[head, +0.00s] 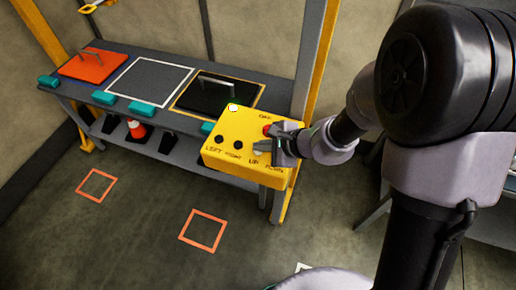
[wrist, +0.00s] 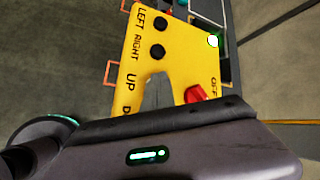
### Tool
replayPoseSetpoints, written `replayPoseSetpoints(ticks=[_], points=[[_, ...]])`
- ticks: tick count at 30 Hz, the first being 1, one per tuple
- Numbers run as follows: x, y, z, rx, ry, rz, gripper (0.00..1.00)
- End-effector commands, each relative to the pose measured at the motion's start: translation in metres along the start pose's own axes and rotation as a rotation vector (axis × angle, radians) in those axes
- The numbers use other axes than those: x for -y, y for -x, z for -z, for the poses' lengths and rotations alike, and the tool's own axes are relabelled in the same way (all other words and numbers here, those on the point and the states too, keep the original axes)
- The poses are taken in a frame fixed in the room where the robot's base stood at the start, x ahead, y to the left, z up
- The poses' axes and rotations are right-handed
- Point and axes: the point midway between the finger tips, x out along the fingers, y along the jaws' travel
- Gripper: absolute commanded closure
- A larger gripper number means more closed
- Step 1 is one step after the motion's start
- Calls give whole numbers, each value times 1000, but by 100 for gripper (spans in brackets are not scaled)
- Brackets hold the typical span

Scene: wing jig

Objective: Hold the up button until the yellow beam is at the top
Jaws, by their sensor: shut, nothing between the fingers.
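The yellow button box (head: 235,160) is in the middle of the head view and fills the centre of the wrist view (wrist: 180,70). It has black LEFT (wrist: 158,23) and RIGHT (wrist: 157,51) buttons, with UP and DOWN labels beyond. My gripper (head: 260,147) is shut and empty, its fingertips over the box by the UP label (wrist: 131,82). The fingers (wrist: 158,90) hide the up button; contact or pressing cannot be told. Yellow uprights (head: 318,65) show, but I cannot make out the yellow cross beam.
A red OFF knob (wrist: 195,93) is close beside my fingers. A white lamp (head: 233,107) looks lit on the box's corner. Behind, a bench (head: 235,84) holds an orange plate (head: 92,66) and a black plate (head: 203,97) with handles. Orange squares (head: 203,231) mark the open floor.

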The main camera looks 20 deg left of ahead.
Motion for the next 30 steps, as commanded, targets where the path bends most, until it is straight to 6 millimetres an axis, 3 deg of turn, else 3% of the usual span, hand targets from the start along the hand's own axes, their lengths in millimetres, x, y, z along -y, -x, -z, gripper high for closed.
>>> replayPoseSetpoints(ticks=[16,30], points=[[0,0,0,0,0,-1,100],[9,12,-9,0,0,0,100]])
